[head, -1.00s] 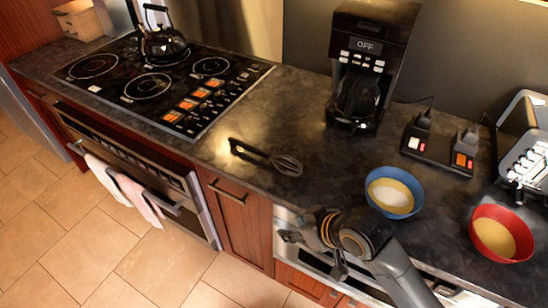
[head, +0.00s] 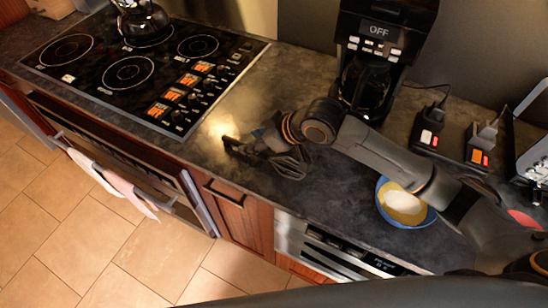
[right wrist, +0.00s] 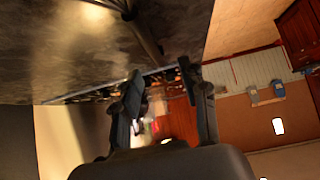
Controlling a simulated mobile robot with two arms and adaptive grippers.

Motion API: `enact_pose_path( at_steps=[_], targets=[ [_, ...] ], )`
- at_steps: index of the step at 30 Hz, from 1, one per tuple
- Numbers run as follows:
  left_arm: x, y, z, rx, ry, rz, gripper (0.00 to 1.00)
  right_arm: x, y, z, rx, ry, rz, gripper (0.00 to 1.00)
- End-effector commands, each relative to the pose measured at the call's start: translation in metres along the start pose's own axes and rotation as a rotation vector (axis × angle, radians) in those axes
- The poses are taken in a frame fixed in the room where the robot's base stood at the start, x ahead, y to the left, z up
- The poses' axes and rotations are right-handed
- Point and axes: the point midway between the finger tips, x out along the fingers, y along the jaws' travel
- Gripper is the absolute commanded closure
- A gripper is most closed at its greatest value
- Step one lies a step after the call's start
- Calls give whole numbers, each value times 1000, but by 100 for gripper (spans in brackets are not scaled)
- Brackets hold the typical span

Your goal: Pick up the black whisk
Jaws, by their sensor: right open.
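The black whisk (head: 231,144) lies on the dark countertop right of the stove in the head view. Its handle end shows at left, while my right gripper and its shadow cover much of the rest. My right gripper (head: 262,147) is over the whisk, coming in from the right; whether it touches it I cannot tell. In the right wrist view my right gripper (right wrist: 161,76) has its two fingers spread with nothing between them. A dark, thin part of the whisk (right wrist: 145,35) shows at the top of that view, beyond the fingertips. My left gripper is not in view.
The stove (head: 140,75) with a kettle (head: 143,20) is at left. A coffee maker (head: 378,60) stands behind my right arm. A blue bowl (head: 420,218) sits close under that arm. The counter's front edge runs below the whisk, above a drawer microwave (head: 330,250).

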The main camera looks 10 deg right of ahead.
Motion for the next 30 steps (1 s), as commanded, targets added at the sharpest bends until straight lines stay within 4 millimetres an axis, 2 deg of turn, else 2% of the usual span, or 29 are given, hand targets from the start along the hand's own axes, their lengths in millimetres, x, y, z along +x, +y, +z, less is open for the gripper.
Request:
enact_pose_path(
  at_steps=[2,4,10,13,16,19,23,27,28,30],
  targets=[
    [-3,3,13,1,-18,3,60,11,1,-1,2,-1,1,57],
    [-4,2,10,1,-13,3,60,17,1,-1,2,0,1,57],
    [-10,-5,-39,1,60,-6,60,30,0,-1,1,-1,1,57],
    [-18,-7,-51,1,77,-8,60,45,0,-2,3,-2,0,57],
    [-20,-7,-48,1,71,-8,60,60,0,-1,2,-2,2,57],
    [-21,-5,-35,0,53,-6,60,69,0,-1,1,0,3,57],
    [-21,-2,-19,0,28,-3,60,73,1,0,0,0,4,57],
    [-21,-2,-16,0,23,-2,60,73,1,0,-1,0,4,57],
    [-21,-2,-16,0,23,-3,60,73,1,0,0,0,4,59],
    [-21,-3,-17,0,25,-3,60,73,1,0,0,0,4,73]
  ],
)
